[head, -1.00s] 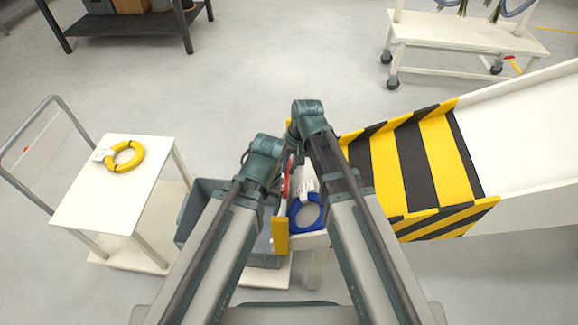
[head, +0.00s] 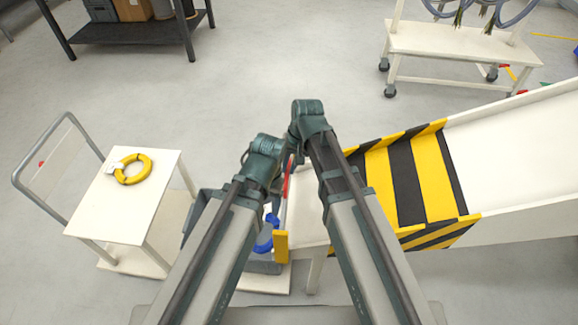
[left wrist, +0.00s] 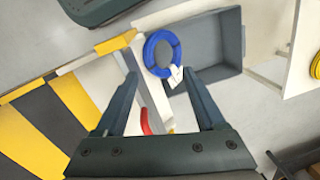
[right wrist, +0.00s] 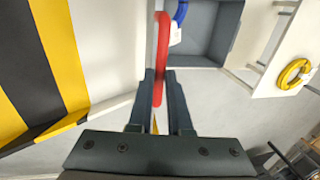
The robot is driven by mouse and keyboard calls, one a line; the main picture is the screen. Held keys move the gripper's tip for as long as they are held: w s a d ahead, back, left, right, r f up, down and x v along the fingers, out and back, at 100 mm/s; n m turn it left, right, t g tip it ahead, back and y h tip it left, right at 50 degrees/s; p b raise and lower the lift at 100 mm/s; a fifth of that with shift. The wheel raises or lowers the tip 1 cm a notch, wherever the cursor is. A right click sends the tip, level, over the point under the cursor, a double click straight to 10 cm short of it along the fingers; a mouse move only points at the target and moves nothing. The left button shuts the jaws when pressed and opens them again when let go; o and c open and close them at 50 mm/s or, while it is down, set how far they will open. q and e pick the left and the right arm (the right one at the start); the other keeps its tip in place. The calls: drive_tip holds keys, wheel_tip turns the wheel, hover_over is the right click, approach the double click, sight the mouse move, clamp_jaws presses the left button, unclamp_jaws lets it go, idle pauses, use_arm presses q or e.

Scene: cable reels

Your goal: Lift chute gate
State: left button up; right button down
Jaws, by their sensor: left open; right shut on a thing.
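The chute gate's red handle (right wrist: 162,50) stands between the fingers of my right gripper (right wrist: 160,76), which is shut on it. The handle also shows in the left wrist view (left wrist: 145,121) and in the head view (head: 286,185). A blue cable reel (left wrist: 149,55) with a white tag is at the chute's lower end, over the edge of the grey bin (left wrist: 228,45); I cannot tell whether it rests on the bin's floor. In the head view the reel (head: 264,246) is partly hidden by my left arm. My left gripper (left wrist: 158,64) is open and empty, above the gate area.
The striped chute (head: 410,175) runs up to the right. A white cart (head: 120,215) with a yellow reel (head: 148,172) stands at left. A dark shelf (head: 140,30) and a white rack trolley (head: 440,42) stand behind. The floor between is clear.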

drive_tip(key=shift+r, duration=0.5)
use_arm(q)
drive_tip(key=shift+r, duration=0.45)
use_arm(e)
drive_tip(key=shift+f, duration=0.1)
drive_tip(key=c, duration=0.8)
unclamp_jaws()
drive_tip(key=shift+c, duration=0.2)
use_arm(q)
wheel_tip(320, 180, up, 14)
drive_tip(key=p, duration=1.3)
drive_tip(key=shift+f+p, duration=0.25)
drive_tip(key=shift+p, duration=0.05)
use_arm(e)
wheel_tip(320, 180, up, 14)
drive_tip(key=d, duration=0.2)
drive_tip(key=shift+s+d+f, duration=0.15)
drive_tip(key=shift+d+f, duration=0.05)
drive_tip(key=shift+d, duration=0.15)
drive_tip(key=shift+s, duration=0.1)
